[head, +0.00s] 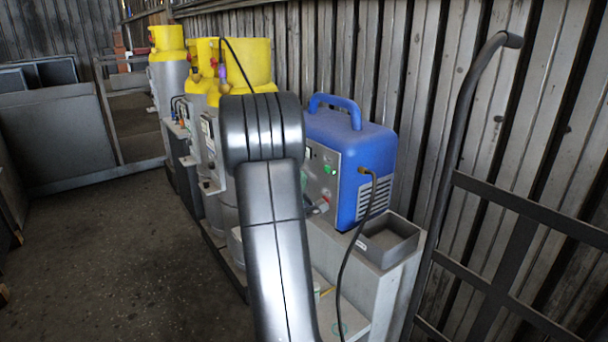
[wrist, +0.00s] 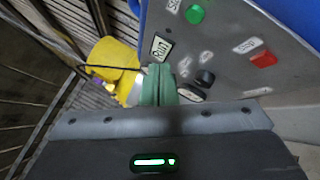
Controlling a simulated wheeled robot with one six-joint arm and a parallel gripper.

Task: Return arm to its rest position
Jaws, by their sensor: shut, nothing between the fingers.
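My gripper (wrist: 158,84) shows in the wrist view as two green fingers pressed together, with nothing between them. The fingers are in front of the grey control panel (wrist: 230,50) of the blue machine; I cannot tell whether they touch it. The panel has a green button (wrist: 195,14), a red switch (wrist: 263,59) and a black knob (wrist: 205,78). In the head view, my arm (head: 270,200) stretches forward up the middle, and its dark, rounded joint hides part of the panel side of the blue machine (head: 352,150). My gripper is mostly hidden there.
Yellow-topped cylinders (head: 245,62) stand left of the machine. A grey open tray (head: 388,240) sits in front of it, with a black hose (head: 358,235) hanging nearby. A dark hand truck (head: 455,150) stands at right by the corrugated wall. The floor (head: 110,250) at left is clear.

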